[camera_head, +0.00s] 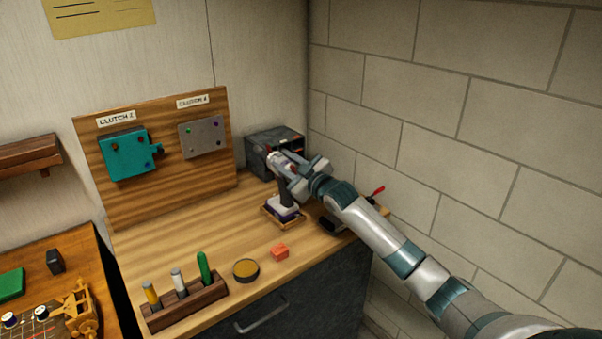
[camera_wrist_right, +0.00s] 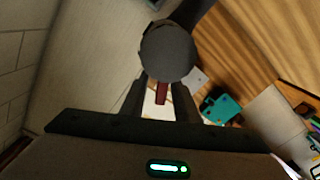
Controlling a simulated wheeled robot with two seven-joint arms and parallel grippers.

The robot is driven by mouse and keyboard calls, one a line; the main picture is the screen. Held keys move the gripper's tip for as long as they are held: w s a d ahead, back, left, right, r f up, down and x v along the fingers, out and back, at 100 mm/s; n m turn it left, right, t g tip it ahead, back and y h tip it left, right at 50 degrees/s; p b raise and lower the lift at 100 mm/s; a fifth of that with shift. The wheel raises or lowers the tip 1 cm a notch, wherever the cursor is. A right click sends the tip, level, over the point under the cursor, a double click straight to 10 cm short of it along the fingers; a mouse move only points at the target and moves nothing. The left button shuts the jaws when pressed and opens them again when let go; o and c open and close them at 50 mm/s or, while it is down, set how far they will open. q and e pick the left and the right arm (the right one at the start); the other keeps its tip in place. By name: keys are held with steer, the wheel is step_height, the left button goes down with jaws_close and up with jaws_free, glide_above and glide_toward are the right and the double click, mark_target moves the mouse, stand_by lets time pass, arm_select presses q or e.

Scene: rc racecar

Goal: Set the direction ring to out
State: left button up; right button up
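A handheld drill-like tool (camera_head: 285,207) stands upright in a small wooden cradle on the workbench, with a pale and purple base and a dark handle. My right gripper (camera_head: 303,168) is at the tool's upper body, partly covering it. In the right wrist view, my right gripper's two dark fingers (camera_wrist_right: 160,103) are spread apart. A dark round part (camera_wrist_right: 167,52) lies just beyond them, and a narrow dark red piece (camera_wrist_right: 161,93) shows between them, with gaps at both sides. I cannot make out the direction ring or its setting. My left gripper is not in view.
A wooden board (camera_head: 160,205) behind carries a teal box (camera_head: 128,155) and a grey plate (camera_head: 202,138) under clutch labels. A dark box (camera_head: 262,143) stands behind the tool. An orange-red block (camera_head: 280,252), a round tin (camera_head: 246,270) and a peg rack (camera_head: 185,303) are in front.

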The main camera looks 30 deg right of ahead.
steer(key=s+d+b, duration=0.1)
steer(key=s+b, duration=0.4)
steer(key=s, duration=1.2)
steer(key=shift+d, duration=0.2)
steer(key=shift+s, duration=0.1)
